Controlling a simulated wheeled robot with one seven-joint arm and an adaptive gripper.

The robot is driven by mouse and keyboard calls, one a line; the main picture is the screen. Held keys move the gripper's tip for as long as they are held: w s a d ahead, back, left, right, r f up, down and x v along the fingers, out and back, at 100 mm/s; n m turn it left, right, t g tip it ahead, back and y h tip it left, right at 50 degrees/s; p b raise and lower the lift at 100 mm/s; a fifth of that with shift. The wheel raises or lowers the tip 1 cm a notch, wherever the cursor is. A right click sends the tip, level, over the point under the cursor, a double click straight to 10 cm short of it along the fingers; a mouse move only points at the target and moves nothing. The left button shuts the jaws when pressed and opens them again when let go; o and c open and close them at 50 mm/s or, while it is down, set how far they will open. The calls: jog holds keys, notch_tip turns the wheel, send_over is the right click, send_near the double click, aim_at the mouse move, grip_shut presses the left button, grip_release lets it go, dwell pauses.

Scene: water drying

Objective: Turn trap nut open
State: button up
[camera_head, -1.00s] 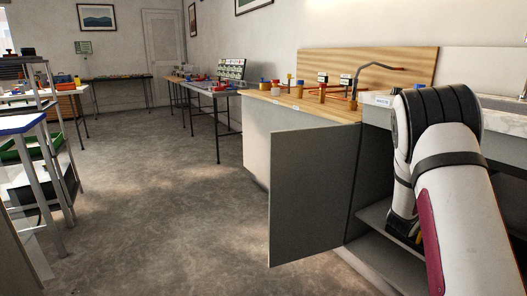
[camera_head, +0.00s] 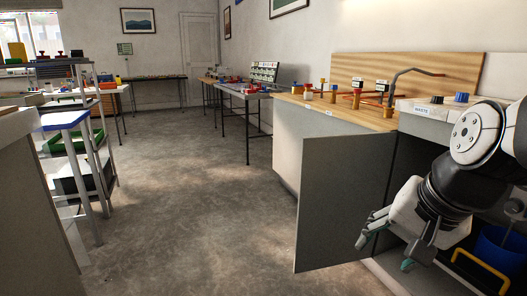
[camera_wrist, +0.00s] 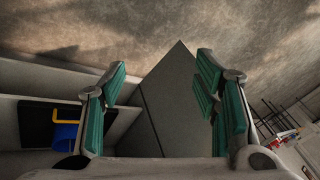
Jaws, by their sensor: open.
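I cannot make out the trap nut in either view. My gripper (camera_head: 386,252) is in front of the open sink cabinet (camera_head: 420,145), beside its grey door (camera_head: 335,205). In the wrist view my gripper (camera_wrist: 160,105) has its green-padded fingers wide apart with nothing between them. The door (camera_wrist: 182,95) shows beyond the gap. A small grey part (camera_head: 514,207) shows inside the cabinet at the right edge, too little to identify. My arm hides much of the cabinet's inside.
A blue bucket (camera_head: 496,255) with a yellow handle stands low in the cabinet; it also shows in the wrist view (camera_wrist: 66,137). The counter (camera_head: 340,112) above carries valves and pipes. Open floor (camera_head: 200,210) lies left of the door. A shelf rack stands further left.

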jog(key=s+a+n+g+h+p, duration=0.1)
jog(key=s+n+g, duration=0.5)
jog(key=s, duration=1.6)
notch_tip(320, 180, up, 38)
jog(key=n+t+p, duration=0.1)
jog(key=t+p, duration=0.4)
jog(key=p, duration=3.2)
jog(key=shift+w+a+r, duration=0.15)
jog(key=shift+w+r, duration=0.1)
